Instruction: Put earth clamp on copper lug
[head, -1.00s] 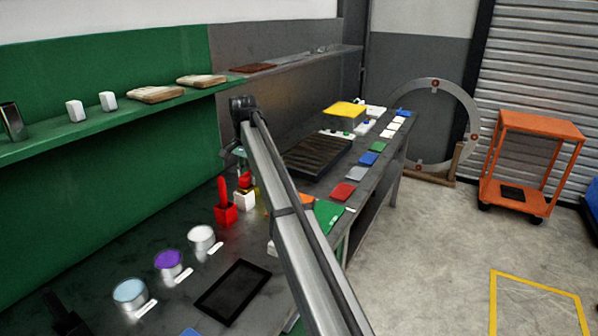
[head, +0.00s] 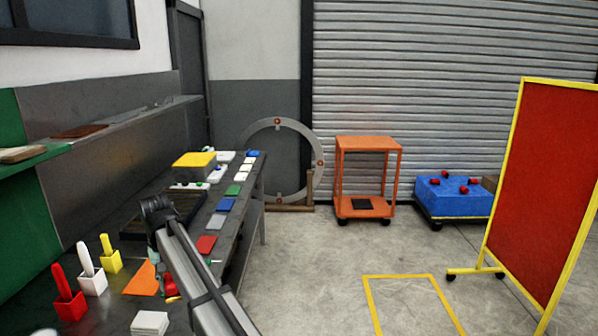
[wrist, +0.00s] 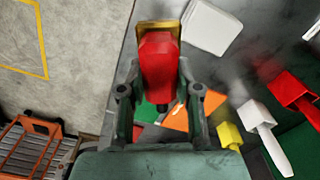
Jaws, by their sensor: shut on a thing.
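My gripper (wrist: 158,85) is shut on a red piece with a brass-coloured edge, which looks like the earth clamp (wrist: 158,58). Its fingers stand on both sides of the red body in the wrist view. In the head view my gripper (head: 160,268) is partly hidden by my arm. The red and yellow of the clamp (head: 170,285) show beside the arm, above the near bench. I cannot pick out the copper lug for certain in either view.
The bench carries red, white and yellow holders (head: 92,282), an orange sheet (head: 143,279), a white stack (head: 150,322) and coloured plates (head: 206,245). A grey ring (head: 318,150), an orange trolley (head: 367,143), a blue block (head: 452,200) and a red screen (head: 548,190) stand beyond. Open floor lies right.

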